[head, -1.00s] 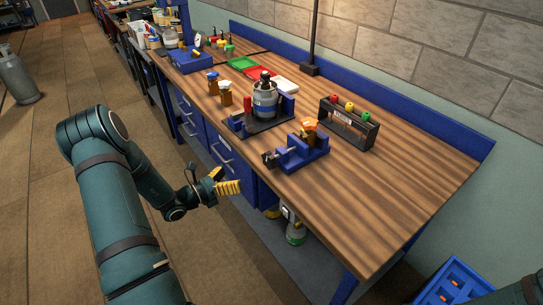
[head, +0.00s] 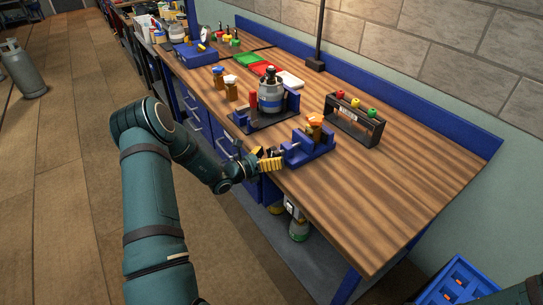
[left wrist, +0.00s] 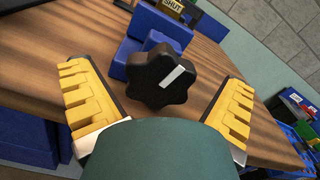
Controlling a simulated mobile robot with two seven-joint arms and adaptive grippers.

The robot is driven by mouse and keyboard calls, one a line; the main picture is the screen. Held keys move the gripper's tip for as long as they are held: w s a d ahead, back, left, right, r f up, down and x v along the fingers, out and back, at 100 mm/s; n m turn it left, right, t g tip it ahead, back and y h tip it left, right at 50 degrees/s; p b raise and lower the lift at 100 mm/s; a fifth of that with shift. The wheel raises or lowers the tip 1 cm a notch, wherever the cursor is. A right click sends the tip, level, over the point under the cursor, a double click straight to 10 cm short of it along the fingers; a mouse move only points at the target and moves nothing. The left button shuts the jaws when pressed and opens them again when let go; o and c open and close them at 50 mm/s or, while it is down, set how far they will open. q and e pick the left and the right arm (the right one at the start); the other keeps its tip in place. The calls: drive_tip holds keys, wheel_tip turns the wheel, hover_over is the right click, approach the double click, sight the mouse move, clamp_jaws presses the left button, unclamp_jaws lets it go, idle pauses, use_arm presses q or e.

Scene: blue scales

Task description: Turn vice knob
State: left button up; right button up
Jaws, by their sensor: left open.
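The blue vice (head: 312,148) stands at the front edge of the wooden workbench, with an orange-topped piece (head: 315,121) above it. In the left wrist view the vice's black lobed knob (left wrist: 160,76) faces me, with a white line on it tilted up to the right. The blue vice body (left wrist: 128,56) is behind it. My left gripper (head: 270,160) is at the knob's side of the vice. In the left wrist view its yellow fingers (left wrist: 162,105) are open, one on each side of the knob, with gaps on both sides. My right gripper is not in view.
A rack with red, yellow and green knobs (head: 354,120) stands right of the vice. A grey-blue canister (head: 271,94) on a dark stand is to the left. Orange jars (head: 230,90) stand further left. The right part of the bench (head: 400,190) is clear.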

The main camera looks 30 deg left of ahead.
use_arm(q)
drive_tip(key=c, duration=1.2)
drive_tip(key=m+b, duration=0.2)
drive_tip(key=m, duration=0.1)
drive_tip(key=shift+f+m+b, duration=0.15)
drive_tip(key=shift+m+b, duration=0.15)
drive_tip(key=m+b, duration=0.2)
drive_tip(key=m, duration=0.1)
drive_tip(key=shift+d, duration=0.15)
drive_tip(key=shift+s+m+b, duration=0.1)
drive_tip(key=shift+m+b, duration=1.25)
drive_tip(key=shift+m, duration=0.15)
